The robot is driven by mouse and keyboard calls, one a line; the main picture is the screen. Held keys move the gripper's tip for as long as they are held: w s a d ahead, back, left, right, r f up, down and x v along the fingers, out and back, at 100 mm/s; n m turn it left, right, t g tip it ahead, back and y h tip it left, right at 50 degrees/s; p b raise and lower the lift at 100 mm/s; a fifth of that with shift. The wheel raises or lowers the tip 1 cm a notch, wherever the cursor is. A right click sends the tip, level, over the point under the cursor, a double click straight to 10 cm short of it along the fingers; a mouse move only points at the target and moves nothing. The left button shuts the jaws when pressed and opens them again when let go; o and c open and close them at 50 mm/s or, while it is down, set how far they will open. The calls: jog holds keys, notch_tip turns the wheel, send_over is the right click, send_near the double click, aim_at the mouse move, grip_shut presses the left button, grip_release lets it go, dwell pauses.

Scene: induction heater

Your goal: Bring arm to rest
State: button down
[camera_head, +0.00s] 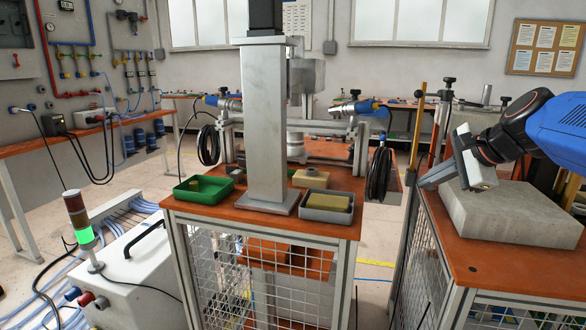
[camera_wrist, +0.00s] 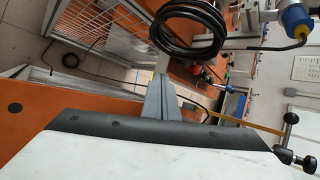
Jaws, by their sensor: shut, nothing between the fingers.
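My gripper (camera_head: 424,184) is at the right in the head view, at the end of my blue and black arm. It is shut and holds nothing. Its grey fingers point left and slightly down, at the left edge of a grey block (camera_head: 500,228) on the right-hand table. The head view does not clearly show whether the gripper touches the block. In the wrist view, the closed fingers (camera_wrist: 157,78) show at the middle, with floor and a mesh-sided stand beyond them.
The central orange table (camera_head: 300,226) holds a metal column (camera_head: 265,125), a green tray (camera_head: 187,195) and a grey tray (camera_head: 316,214) with a yellowish block. A black cable coil (camera_head: 379,174) hangs at its right side. A narrow gap separates the two tables.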

jog(key=s+a+f+n+g+h, duration=0.1)
jog(key=s+f+n+g+h, duration=0.1)
jog(key=s+f+n, duration=0.6)
jog(key=s+a+f+n+g+h, duration=0.1)
jog(key=s+a+f+n+g, duration=0.1)
jog(key=s+f+n, duration=0.7)
jog(key=s+f, duration=0.5)
jog(key=s, duration=0.2)
jog(key=shift+s+h, duration=0.25)
jog(key=shift+h, duration=0.15)
